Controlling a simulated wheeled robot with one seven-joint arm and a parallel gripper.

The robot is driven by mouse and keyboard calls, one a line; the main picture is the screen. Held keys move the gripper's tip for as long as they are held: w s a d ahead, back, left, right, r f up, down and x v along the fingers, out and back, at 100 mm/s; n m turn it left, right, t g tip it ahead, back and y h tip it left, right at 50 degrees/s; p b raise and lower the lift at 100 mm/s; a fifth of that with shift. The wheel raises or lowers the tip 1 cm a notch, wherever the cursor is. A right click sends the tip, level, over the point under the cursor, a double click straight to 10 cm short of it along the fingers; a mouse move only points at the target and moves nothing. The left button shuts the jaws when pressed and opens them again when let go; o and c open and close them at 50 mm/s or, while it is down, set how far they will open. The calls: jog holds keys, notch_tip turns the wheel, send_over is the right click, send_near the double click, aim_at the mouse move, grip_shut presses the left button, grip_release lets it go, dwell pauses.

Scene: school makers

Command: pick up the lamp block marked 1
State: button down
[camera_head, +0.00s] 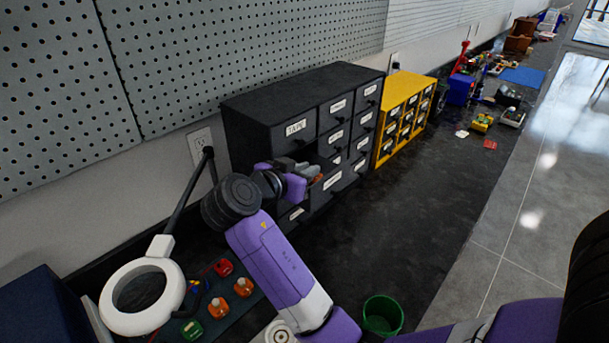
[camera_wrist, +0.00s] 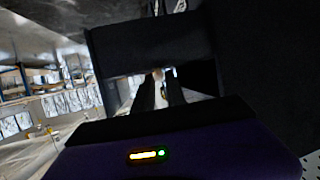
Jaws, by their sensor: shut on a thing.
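Several small blocks with knob-like tops sit on a dark blue-grey mat (camera_head: 257,310) at the lower left of the head view. They include a red block (camera_head: 223,267), two orange blocks, one farther (camera_head: 243,287) and one nearer (camera_head: 219,308), and a green block (camera_head: 192,329). No number is readable on them. My gripper (camera_head: 312,171) is away from the mat, at the front of the black drawer cabinet (camera_head: 253,105). In the wrist view its fingers (camera_wrist: 158,95) are shut on a small pale thing, mostly hidden and not identifiable.
A white ring lamp (camera_head: 112,302) on a dark arm stands left of the blocks. A green bucket (camera_head: 383,314) stands at the front. A yellow drawer unit (camera_head: 402,105) stands beyond the black cabinet. The dark counter (camera_head: 410,215) right of the cabinets is largely clear.

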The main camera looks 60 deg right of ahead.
notch_tip(320, 180, up, 10)
jog(key=b, duration=0.1)
jog(key=s+a+p, duration=0.2)
jog(key=s+a, duration=0.1)
jog(key=s, duration=1)
jog(key=shift+s+a+r, duration=0.3)
jog(key=shift+s+r, duration=0.05)
jog(key=shift+r, duration=0.1)
jog(key=shift+s+p, duration=0.1)
jog(key=shift+p, duration=0.6)
jog(key=shift+s+p, duration=0.1)
jog(key=shift+p, duration=0.4)
jog(key=shift+s+a+f+p, duration=0.1)
jog(key=shift+s+a+p, duration=0.1)
jog(key=shift+s+p, duration=0.65)
jog(key=shift+s+a+f+p, duration=0.2)
jog(key=shift+s+p, duration=0.4)
jog(key=shift+p, duration=0.45)
jog(key=shift+s+a+f+p, duration=0.1)
jog(key=shift+s+a+p, duration=0.1)
jog(key=shift+s+p, duration=0.65)
